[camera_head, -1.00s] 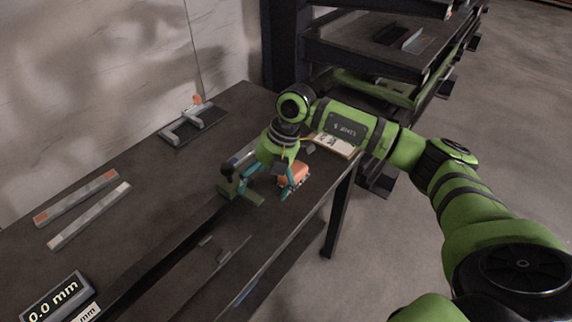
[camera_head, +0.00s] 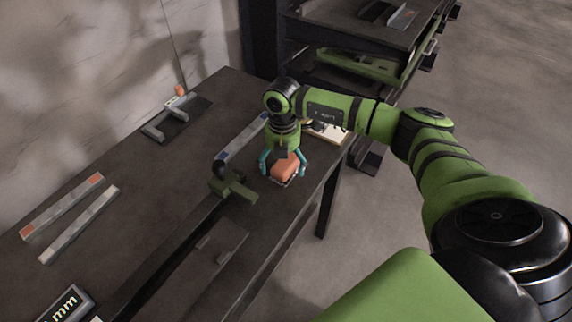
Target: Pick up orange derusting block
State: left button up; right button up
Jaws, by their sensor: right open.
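The orange derusting block (camera_head: 285,167) sits near the right edge of the dark table, with a pale rim under it. My right gripper (camera_head: 283,172) points down over the block. Its teal fingers are spread, one on the left side and one on the right side of the block. I cannot tell whether the fingers touch it. My left gripper is not in view.
A green tool (camera_head: 233,188) lies just left of the block, with a grey bar (camera_head: 243,137) behind it. An open book (camera_head: 329,131) lies behind the gripper. A bracket fixture (camera_head: 176,118) and two long bars (camera_head: 78,224) are further left. A shelf rack stands behind.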

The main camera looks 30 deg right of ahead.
jog(key=shift+c, duration=0.4)
jog(key=c, duration=0.7)
jog(key=shift+w, duration=0.1)
jog(key=c, duration=0.5)
jog(key=shift+c, duration=0.2)
jog(key=shift+r+b, duration=0.3)
jog(key=shift+r, duration=0.35)
notch_tip(320, 180, up, 3)
jog(key=shift+f+b, duration=0.1)
jog(key=shift+b, duration=0.45)
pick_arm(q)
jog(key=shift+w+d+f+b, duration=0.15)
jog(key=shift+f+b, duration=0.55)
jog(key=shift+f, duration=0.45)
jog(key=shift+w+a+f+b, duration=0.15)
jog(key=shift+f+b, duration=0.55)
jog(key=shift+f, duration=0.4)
pick_arm(e)
jog(key=s+d+r, duration=0.7)
jog(key=d, duration=0.2)
jog(key=shift+s, duration=0.15)
